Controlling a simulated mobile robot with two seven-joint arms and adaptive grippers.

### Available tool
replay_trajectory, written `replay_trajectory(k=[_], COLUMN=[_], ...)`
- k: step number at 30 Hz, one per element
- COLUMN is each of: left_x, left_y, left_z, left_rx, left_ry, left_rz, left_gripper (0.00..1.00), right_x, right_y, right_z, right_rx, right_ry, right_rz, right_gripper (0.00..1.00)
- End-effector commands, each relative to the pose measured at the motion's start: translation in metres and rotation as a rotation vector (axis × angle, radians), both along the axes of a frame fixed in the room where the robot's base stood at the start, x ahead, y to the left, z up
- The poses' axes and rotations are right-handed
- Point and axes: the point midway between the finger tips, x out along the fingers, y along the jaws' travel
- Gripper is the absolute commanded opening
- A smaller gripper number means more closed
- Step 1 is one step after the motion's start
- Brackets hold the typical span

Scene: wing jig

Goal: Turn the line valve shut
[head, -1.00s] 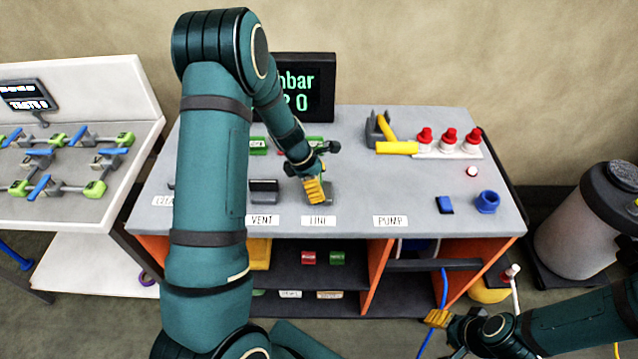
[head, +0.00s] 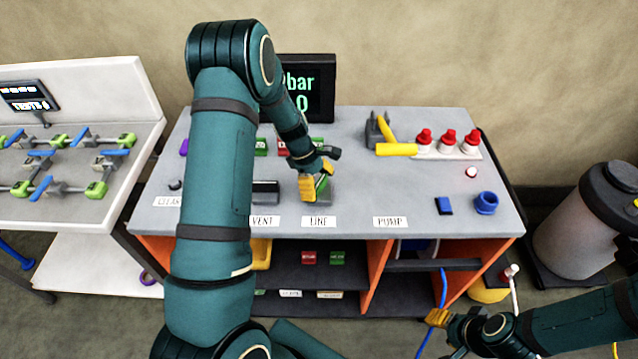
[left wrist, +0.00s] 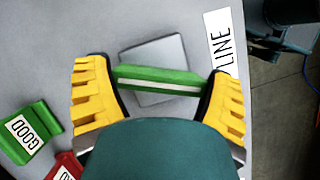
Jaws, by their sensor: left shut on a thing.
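The line valve has a green bar handle (left wrist: 160,80) on a grey square base (left wrist: 155,55), beside the LINE label (left wrist: 222,45). My left gripper (left wrist: 160,88) is shut on the handle, with one yellow finger at each end of it. In the head view the left gripper (head: 315,187) sits low over the bench behind the LINE label (head: 318,222), and part of the green handle (head: 322,184) shows between its fingers. My right gripper (head: 437,317) is low at the right, in front of the bench, by a blue hose; its jaws are too small to read.
The VENT valve (head: 265,190) stands just left of the line valve. Green and red GOOD-type blocks (left wrist: 30,130) lie close to the left gripper. A display (head: 305,88) stands behind. A yellow-handled tool (head: 395,148) and red-capped bottles (head: 448,138) are at the right. The bench above PUMP (head: 390,222) is clear.

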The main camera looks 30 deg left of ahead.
Motion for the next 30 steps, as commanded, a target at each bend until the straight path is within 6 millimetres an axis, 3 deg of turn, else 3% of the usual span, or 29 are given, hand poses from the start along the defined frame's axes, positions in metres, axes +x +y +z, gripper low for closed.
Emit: replay_trajectory(k=[30], left_x=[0.0003], left_y=[-0.0009], left_z=[-0.0009], left_rx=[-0.001], left_ry=[0.0], left_rz=[-0.93], left_gripper=[0.47], right_x=[0.0004], right_y=[0.0003], right_z=[-0.0079], right_rx=[-0.001], right_ry=[0.0], right_rz=[0.0], right_gripper=[0.47])
